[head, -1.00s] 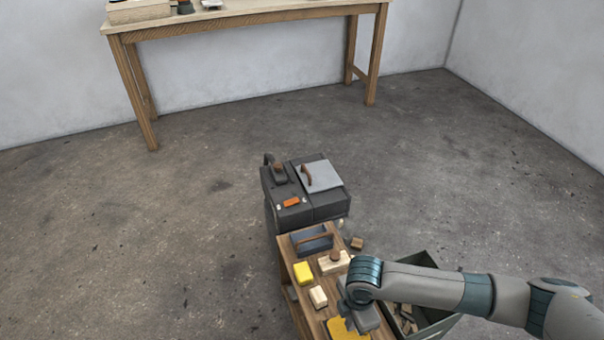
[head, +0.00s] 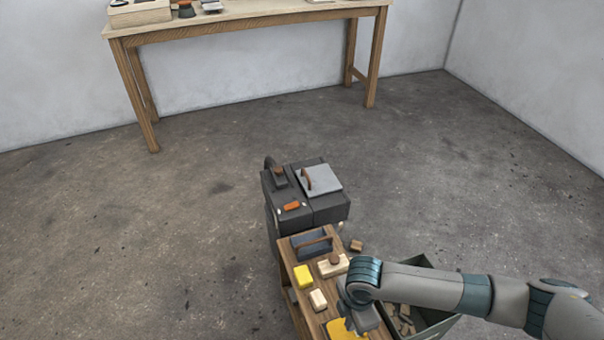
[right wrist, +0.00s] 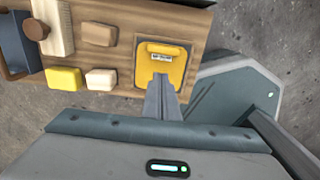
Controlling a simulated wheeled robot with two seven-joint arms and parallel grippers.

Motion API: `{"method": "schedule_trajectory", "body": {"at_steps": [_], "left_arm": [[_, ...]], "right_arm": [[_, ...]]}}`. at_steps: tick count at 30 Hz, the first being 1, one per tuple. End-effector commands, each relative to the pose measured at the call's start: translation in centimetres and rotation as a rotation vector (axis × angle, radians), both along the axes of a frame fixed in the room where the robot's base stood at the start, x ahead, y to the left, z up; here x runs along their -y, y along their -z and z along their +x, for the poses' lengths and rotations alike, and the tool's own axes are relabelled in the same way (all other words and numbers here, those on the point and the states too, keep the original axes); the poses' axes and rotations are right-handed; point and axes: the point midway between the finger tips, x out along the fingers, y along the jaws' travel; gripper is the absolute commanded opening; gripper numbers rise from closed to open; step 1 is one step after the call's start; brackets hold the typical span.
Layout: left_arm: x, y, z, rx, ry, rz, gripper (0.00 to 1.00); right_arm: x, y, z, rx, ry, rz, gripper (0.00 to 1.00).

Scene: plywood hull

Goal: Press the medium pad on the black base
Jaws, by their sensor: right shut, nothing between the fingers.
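On the wooden bench (right wrist: 125,78) lie a yellow block (head: 304,276), also in the right wrist view (right wrist: 64,79), a cream block (head: 318,300) and a brown block (right wrist: 99,34). No label tells me which is the medium pad. A yellow plate with a small label (right wrist: 162,68) lies to their right in the wrist view. My right gripper (right wrist: 162,93) is shut and empty, its fingertips over the plate's near edge; contact cannot be told. I cannot single out the black base; a dark tray-like thing with a brown handle (head: 311,243) stands at the bench's far end. My left gripper is out of view.
A cream block with a brown knob (head: 333,265) stands near the dark tray-like thing. A dark cabinet (head: 322,207) with a grey plate on top is behind the bench. An open dark bin (head: 436,325) is on the right. The floor on the left is clear.

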Motion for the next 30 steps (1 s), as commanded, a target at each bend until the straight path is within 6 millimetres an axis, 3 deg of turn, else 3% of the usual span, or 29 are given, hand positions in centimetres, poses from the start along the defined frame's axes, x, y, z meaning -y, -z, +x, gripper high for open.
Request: {"method": "schedule_trajectory", "body": {"at_steps": [1,8,23,30], "left_arm": [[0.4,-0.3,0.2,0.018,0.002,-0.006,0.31],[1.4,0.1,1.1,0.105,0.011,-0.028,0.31],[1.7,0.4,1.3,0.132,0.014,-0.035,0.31],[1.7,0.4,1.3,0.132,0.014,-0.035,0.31]], "right_arm": [[0.0,-0.9,0.0,0.0,0.0,0.0,0.0],[0.0,-2.2,0.0,0.0,0.0,0.0,0.0],[-0.2,-2.3,-0.1,0.001,0.002,0.004,0.0],[-3.2,-2.6,-1.6,0.007,0.047,0.076,0.0]]}}
